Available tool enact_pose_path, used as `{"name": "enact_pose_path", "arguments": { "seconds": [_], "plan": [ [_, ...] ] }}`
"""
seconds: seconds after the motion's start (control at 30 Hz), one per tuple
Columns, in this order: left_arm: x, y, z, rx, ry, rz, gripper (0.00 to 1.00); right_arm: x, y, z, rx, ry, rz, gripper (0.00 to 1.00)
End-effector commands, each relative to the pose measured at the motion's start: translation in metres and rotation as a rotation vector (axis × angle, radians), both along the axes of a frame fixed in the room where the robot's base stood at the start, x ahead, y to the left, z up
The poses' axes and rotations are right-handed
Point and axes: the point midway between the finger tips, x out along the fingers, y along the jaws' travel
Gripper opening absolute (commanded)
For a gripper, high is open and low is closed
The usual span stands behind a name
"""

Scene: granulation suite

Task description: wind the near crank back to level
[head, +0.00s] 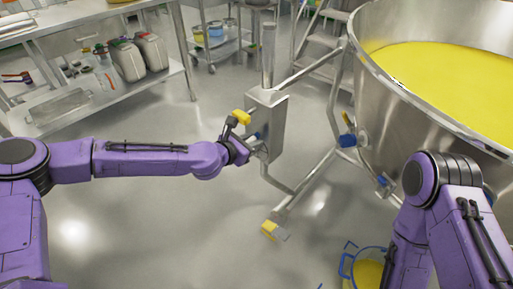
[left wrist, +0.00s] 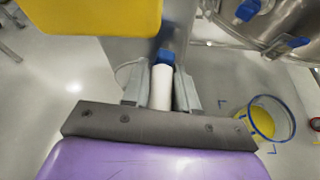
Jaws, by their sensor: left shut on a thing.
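A grey metal box (head: 265,122) on a steel frame carries the crank gear beside the large vessel. My left gripper (head: 253,146) is at the box's near left side, partly hidden by its own wrist. In the left wrist view its two fingers (left wrist: 160,80) are closed on either side of a white cylindrical crank grip (left wrist: 162,90). A blue part (left wrist: 165,56) sits at the grip's far end. A yellow piece (head: 240,117) juts from the box just above the gripper, and it fills the upper left of the left wrist view (left wrist: 90,12). My right gripper is out of view.
A large steel vessel (head: 420,105) with yellow contents stands at the right. A frame foot with a yellow cap (head: 270,229) and a blue-rimmed tub (head: 345,266) are on the floor. A bench (head: 95,12) stands at the left. Floor between is clear.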

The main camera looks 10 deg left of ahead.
Motion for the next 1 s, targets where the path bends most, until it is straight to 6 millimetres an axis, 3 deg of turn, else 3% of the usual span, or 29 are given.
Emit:
{"name": "enact_pose_path", "arguments": {
  "seconds": [0.27, 1.0],
  "plan": [
    [0.006, 0.012, -0.003, -0.155, 0.123, -0.006, 0.00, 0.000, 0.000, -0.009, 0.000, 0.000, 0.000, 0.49],
    [0.015, 0.024, 0.000, -0.152, 0.117, 0.001, 0.00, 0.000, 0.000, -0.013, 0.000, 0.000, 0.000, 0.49]
  ]
}}
